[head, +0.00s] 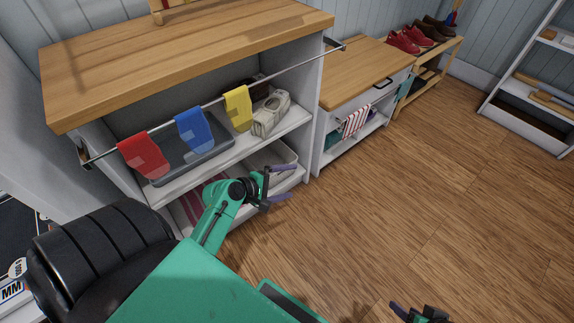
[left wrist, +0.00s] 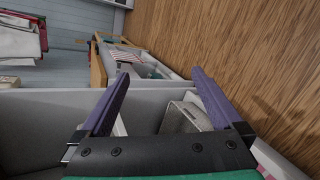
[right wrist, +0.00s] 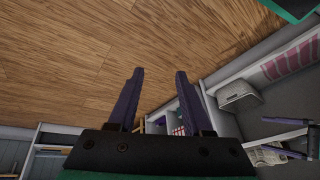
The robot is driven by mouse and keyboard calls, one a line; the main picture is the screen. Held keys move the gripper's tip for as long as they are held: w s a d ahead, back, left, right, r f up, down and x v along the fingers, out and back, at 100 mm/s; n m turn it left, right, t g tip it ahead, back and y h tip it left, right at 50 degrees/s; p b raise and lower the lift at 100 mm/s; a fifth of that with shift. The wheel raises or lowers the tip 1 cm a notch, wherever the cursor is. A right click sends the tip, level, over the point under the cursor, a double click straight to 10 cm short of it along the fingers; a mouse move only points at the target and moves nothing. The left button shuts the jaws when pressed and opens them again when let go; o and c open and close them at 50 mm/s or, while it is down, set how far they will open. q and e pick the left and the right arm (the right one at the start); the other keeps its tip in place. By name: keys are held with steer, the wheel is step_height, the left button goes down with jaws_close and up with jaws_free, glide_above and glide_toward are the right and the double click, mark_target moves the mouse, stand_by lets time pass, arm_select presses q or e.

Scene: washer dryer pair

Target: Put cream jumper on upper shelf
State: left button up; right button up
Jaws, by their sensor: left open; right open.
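The cream jumper (head: 270,114) appears as a folded, bulky cream bundle on the upper shelf (head: 235,152) of the open cabinet, at its right end beside a grey tray. It also shows in the right wrist view (right wrist: 268,156). My left gripper (head: 281,183) is open and empty in front of the lower shelf, below and apart from the jumper.
A rail (head: 220,98) with red (head: 143,155), blue (head: 195,130) and yellow (head: 238,107) cloths crosses the cabinet front. The grey tray (head: 180,170) fills the shelf's left. A red-striped cloth (head: 188,208) lies below. The wooden floor (head: 440,200) to the right is clear.

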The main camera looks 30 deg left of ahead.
arm_select(q)
steer(key=s+d+f+m+g+y, duration=0.2)
steer(key=s+d+m+g, duration=0.5)
steer(key=m, duration=1.3)
steer(key=s+d+f, duration=0.1)
steer(key=s+d, duration=0.2)
steer(key=s, duration=0.2)
steer(key=shift+s+m+y, duration=0.3)
steer(key=shift+s, duration=0.1)
arm_select(e)
steer(key=shift+r, duration=0.1)
